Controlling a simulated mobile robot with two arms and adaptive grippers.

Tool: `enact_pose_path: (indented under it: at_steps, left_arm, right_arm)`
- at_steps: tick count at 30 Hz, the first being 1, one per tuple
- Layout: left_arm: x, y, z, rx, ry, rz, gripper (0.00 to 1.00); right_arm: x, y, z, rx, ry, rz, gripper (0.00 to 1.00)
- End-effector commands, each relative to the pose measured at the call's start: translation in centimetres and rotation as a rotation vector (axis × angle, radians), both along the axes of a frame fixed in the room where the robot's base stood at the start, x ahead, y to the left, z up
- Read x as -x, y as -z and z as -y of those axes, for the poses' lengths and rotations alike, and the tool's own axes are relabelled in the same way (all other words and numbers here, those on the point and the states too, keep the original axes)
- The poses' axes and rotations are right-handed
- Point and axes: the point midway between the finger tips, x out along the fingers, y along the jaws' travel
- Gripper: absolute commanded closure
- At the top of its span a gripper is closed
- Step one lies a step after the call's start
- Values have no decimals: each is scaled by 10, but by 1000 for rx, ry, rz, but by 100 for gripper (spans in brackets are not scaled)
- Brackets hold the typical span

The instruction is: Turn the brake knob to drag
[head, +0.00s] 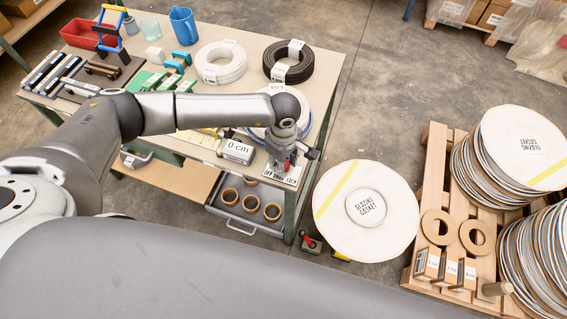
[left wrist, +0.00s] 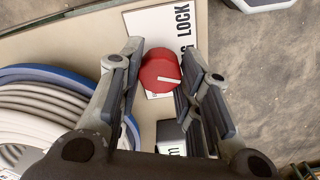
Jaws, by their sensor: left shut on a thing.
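The brake knob (left wrist: 160,72) is red and round with a white pointer line. In the left wrist view the line points right, slightly down. The white label plate (left wrist: 158,24) beside it reads LOCK, with the rest of its lettering partly hidden. In the head view the plate (head: 283,176) lies at the table's front right corner, with OFF, DRAG and LOCK in small print. My left gripper (left wrist: 160,62) has its two fingers on either side of the knob and is shut on it. In the head view the gripper (head: 284,163) hides most of the knob. My right gripper is not in view.
A grey box reading 0 cm (head: 238,151) stands just left of the gripper. Coiled hose (head: 310,127) lies behind it. A large white disc marked GLAZING GASKET (head: 340,220) is to the right, off the table. A pallet (head: 432,165) with stacked reels stands farther right.

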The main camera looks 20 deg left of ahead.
Motion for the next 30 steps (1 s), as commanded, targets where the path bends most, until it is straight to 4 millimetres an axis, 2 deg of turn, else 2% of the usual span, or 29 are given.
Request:
enact_pose_path:
  at_steps: [3, 15, 30]
  left_arm:
    - [-1, 2, 0, 0, -95, 3, 92]
    - [-1, 0, 0, 0, -328, 2, 92]
    - [-1, -1, 0, 0, -386, 2, 92]
  right_arm:
    - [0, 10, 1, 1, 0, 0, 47]
    - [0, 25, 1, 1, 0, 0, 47]
    - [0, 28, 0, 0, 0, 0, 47]
